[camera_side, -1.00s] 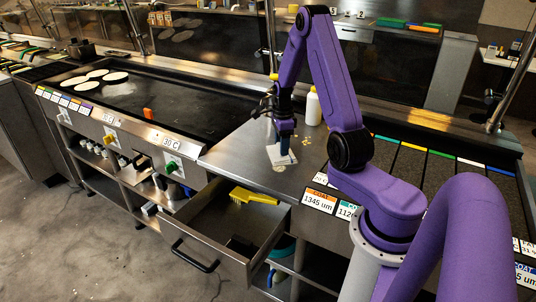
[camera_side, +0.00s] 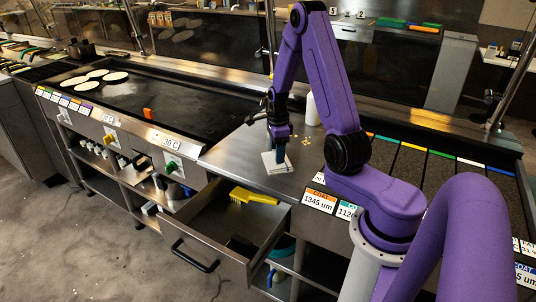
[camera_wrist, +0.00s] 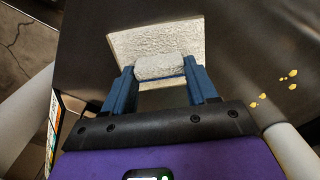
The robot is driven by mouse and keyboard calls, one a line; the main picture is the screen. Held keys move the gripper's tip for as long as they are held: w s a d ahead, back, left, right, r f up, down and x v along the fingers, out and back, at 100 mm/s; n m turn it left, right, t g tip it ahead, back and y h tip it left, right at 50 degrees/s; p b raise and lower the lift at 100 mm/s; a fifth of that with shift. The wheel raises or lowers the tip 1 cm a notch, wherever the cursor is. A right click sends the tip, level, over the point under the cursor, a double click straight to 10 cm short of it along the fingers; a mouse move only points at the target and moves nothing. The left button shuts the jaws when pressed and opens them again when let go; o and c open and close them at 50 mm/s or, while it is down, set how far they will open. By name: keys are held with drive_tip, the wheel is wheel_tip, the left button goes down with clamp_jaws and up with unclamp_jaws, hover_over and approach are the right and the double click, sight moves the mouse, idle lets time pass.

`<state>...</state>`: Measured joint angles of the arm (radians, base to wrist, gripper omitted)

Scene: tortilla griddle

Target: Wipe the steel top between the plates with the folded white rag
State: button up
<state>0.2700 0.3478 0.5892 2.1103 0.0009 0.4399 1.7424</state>
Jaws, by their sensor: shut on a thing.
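The folded white rag (camera_side: 276,162) lies on the steel top (camera_side: 234,157) between the dark griddle plate and the dark plates on the right. My gripper (camera_side: 278,150) points down at it with its blue fingers. In the wrist view the gripper (camera_wrist: 161,82) is shut on a raised part of the rag (camera_wrist: 175,42), and the rag's flat part spreads out beyond the fingers. The rag appears to rest on the steel. Several yellow crumbs (camera_wrist: 279,86) lie on the steel to the right of the rag, and they show in the side view (camera_side: 304,140).
A white bottle (camera_side: 312,110) stands on the steel behind my gripper. An open drawer (camera_side: 222,220) holds a yellow brush (camera_side: 253,196). An orange block (camera_side: 147,114) sits at the griddle's (camera_side: 185,108) front edge, and several tortillas (camera_side: 88,79) lie at its far left.

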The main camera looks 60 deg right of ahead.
drive_tip(key=o, duration=0.9)
drive_tip(key=shift+c, duration=0.2)
drive_tip(key=shift+f, duration=0.55)
drive_tip(key=c, duration=1)
drive_tip(key=shift+r, duration=2.55)
